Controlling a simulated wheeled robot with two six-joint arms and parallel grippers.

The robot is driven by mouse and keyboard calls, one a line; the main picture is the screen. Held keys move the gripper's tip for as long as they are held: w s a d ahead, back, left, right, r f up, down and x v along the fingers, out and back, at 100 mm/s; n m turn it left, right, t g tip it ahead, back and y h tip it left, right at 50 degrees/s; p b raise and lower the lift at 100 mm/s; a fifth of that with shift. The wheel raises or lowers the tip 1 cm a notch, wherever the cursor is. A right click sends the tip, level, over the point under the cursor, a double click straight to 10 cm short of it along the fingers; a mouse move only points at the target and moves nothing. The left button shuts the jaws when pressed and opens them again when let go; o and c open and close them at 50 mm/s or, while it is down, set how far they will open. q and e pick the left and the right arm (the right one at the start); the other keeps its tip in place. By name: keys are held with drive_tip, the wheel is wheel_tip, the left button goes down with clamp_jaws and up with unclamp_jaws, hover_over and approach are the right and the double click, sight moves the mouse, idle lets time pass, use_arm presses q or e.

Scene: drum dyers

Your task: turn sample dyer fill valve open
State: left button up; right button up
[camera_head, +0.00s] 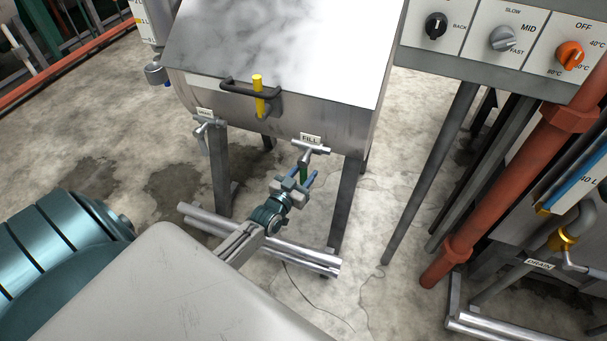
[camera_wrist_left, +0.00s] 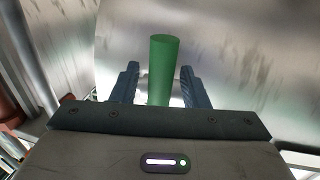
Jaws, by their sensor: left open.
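The sample dyer (camera_head: 278,52) is a steel drum box on legs with a sloping lid. Its fill valve (camera_head: 311,148), under the FILL label, has a green handle (camera_head: 303,172) pointing down. My left gripper (camera_head: 297,181) is open at this handle. In the left wrist view the green handle (camera_wrist_left: 162,66) stands between the two blue fingers, with gaps at both sides. The handle's lower end is hidden behind the gripper body. My right gripper is not in view.
A second labelled valve (camera_head: 205,124) sits to the left on the dyer. A black lid handle (camera_head: 247,90) with a yellow lever (camera_head: 258,92) is above. Steel legs (camera_head: 348,205) and floor pipes (camera_head: 315,258) are close to my arm. A control panel (camera_head: 500,45) and red pipe (camera_head: 505,165) stand right.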

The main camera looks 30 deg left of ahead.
use_arm(q)
clamp_jaws()
